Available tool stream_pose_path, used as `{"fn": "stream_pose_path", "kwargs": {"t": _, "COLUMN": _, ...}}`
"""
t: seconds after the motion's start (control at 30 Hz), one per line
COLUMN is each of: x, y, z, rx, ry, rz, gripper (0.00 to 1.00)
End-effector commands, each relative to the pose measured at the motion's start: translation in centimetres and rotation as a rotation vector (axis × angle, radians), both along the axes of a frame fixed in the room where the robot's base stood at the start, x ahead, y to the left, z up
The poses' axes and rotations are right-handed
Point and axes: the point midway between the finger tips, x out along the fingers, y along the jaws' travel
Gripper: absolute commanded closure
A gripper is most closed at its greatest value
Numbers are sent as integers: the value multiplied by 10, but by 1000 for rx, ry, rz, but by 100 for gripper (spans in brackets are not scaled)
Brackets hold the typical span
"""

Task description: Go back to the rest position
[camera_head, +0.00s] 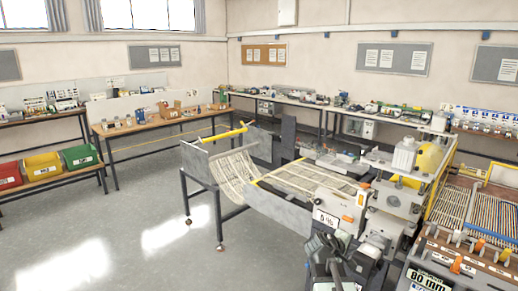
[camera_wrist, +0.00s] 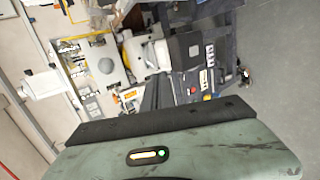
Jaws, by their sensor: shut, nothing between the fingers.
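My gripper (camera_wrist: 157,92) shows in the wrist view, with its dark fingers together beyond a worn grey-green housing with a small lit indicator. Nothing shows between the fingers. In the head view, dark grey parts at the bottom, right of centre, look like my folded arm, close in front of the lamination machine (camera_head: 408,190). The machine also shows sideways in the wrist view (camera_wrist: 185,50). I cannot tell from these views whether the gripper touches anything.
A pale mesh sheet (camera_head: 238,175) hangs at the machine's left end below a yellow roller (camera_head: 228,134). Red, yellow and green bins (camera_head: 43,164) stand at the left. A workbench (camera_head: 160,122) runs along the back. The grey floor (camera_head: 120,225) at left is clear.

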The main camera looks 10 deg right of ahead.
Motion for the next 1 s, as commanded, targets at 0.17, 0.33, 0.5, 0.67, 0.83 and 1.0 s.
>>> {"fn": "stream_pose_path", "kwargs": {"t": 0.17, "x": -35, "y": 130, "z": -85, "rx": 443, "ry": 40, "rz": -112, "gripper": 100}}
{"fn": "stream_pose_path", "kwargs": {"t": 0.33, "x": -98, "y": 214, "z": -122, "rx": 849, "ry": 169, "rz": -364, "gripper": 100}}
{"fn": "stream_pose_path", "kwargs": {"t": 0.5, "x": -131, "y": 249, "z": -127, "rx": 999, "ry": 258, "rz": -550, "gripper": 100}}
{"fn": "stream_pose_path", "kwargs": {"t": 0.67, "x": -132, "y": 247, "z": -127, "rx": 998, "ry": 247, "rz": -576, "gripper": 100}}
{"fn": "stream_pose_path", "kwargs": {"t": 0.83, "x": -132, "y": 247, "z": -127, "rx": 996, "ry": 246, "rz": -573, "gripper": 100}}
{"fn": "stream_pose_path", "kwargs": {"t": 1.0, "x": -131, "y": 246, "z": -127, "rx": 996, "ry": 245, "rz": -573, "gripper": 100}}
